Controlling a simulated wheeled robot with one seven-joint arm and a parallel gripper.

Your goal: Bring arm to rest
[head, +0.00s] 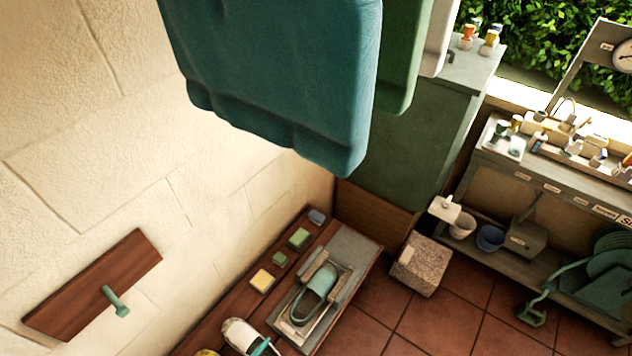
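My gripper is not in this head view, and I cannot make out any part of my arm. Whether it holds anything is not shown. A large teal cloth (285,75) hangs close in the upper middle and covers much of the view behind it.
A green cloth (402,60) hangs behind the teal one. A wooden board with a green peg (116,302) is on the pale wall. A low bench holds a green slipper (314,294). A stone block (421,265) stands on the tiles. A cluttered washbasin counter (560,172) is right.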

